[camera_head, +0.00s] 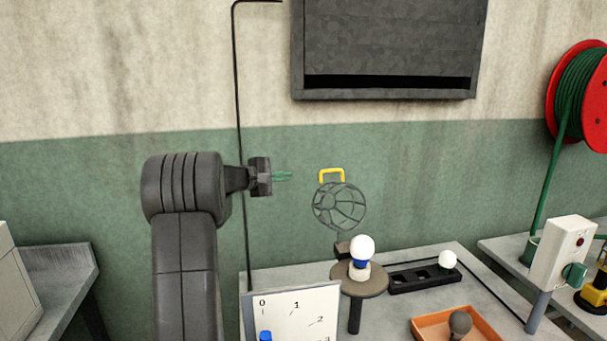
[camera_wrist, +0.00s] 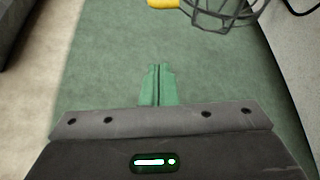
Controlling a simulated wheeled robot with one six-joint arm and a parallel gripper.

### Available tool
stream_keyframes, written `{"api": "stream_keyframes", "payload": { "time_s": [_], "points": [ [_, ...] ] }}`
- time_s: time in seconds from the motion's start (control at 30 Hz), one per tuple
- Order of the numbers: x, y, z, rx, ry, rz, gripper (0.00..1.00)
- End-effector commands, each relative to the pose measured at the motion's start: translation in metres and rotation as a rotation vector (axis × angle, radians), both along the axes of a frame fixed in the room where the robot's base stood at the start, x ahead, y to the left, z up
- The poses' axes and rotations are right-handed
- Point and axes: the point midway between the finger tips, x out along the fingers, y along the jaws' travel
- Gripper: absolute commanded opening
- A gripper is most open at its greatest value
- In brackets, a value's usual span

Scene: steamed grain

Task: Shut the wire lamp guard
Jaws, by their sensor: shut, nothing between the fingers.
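The wire lamp guard (camera_head: 339,206) is a round grey wire cage with a yellow handle (camera_head: 331,174) on top. It stands swung up and back, open, behind and above the white bulb (camera_head: 362,247) on its round stand (camera_head: 358,286). In the wrist view part of the guard (camera_wrist: 226,14) and its yellow handle (camera_wrist: 163,3) show at the top edge. My gripper (camera_head: 289,176) has green fingers, shut and empty, left of the yellow handle and apart from it. The fingers (camera_wrist: 158,72) also show in the wrist view.
A white numbered board (camera_head: 300,312) stands in front of the lamp. Right of the lamp are a black tray (camera_head: 408,279) with a white bulb (camera_head: 447,259) and an orange tray (camera_head: 432,316) with a grey bulb. A dark panel (camera_head: 390,45) hangs above; a dark cable runs down the wall.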

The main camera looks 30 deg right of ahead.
Motion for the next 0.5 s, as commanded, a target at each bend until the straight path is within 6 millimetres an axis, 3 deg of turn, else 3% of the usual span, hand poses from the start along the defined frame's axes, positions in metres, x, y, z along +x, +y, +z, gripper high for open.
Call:
{"api": "stream_keyframes", "payload": {
  "time_s": [0.17, 0.5],
  "points": [
    [0.003, -0.023, -0.003, 0.000, 0.002, -0.003, 0.00],
    [0.016, -0.094, -0.017, 0.000, 0.002, -0.003, 0.00]
  ]
}}
